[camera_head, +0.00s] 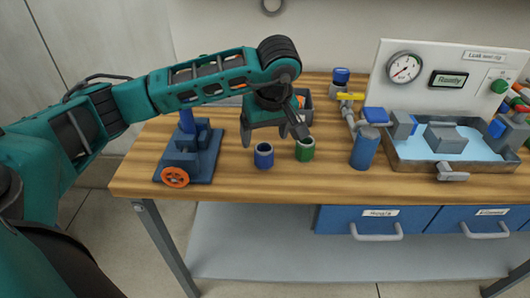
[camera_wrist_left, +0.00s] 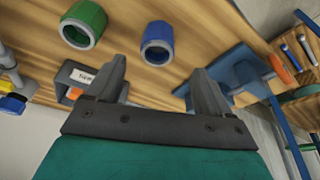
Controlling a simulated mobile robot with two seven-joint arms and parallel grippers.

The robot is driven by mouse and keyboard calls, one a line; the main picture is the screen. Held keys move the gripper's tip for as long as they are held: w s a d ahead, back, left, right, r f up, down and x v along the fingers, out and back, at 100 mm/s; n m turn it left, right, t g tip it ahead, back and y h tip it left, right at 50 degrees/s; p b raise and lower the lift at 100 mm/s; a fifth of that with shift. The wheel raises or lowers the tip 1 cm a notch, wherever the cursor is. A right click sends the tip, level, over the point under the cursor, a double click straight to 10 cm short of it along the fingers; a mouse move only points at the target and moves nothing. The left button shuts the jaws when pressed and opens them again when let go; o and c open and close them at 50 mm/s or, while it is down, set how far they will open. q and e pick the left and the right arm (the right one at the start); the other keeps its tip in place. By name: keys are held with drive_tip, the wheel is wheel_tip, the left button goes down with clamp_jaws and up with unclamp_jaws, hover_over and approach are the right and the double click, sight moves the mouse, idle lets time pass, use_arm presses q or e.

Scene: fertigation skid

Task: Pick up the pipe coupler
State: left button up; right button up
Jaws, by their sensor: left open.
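Two short hollow cylinders stand upright on the wooden bench, a blue one (camera_head: 263,156) and a green one (camera_head: 305,150). They look like pipe couplers; I cannot tell which one the task means. My left gripper (camera_head: 273,131) is open and empty, with its fingers pointing down just above and behind the two couplers. In the left wrist view, the blue coupler (camera_wrist_left: 157,44) lies ahead of the gap between the fingertips (camera_wrist_left: 158,75), and the green coupler (camera_wrist_left: 84,25) is off to the left. Neither is touched. My right gripper is not in view.
A blue stand with an orange handwheel (camera_head: 175,177) is left of the couplers. A grey bin (camera_head: 306,112) is behind my gripper. A blue cylinder (camera_head: 364,150) and a water tray (camera_head: 400,160) stand to the right, before a gauge panel (camera_head: 440,75). The bench front (camera_head: 250,190) is clear.

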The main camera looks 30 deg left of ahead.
sight(264, 147)
use_arm(q)
drive_tip(key=x, duration=0.8)
drive_tip(key=shift+w+d+f, duration=0.1)
drive_tip(key=shift+w+f, duration=0.05)
drive_tip(key=c, duration=1)
drive_tip(key=shift+c, duration=0.5)
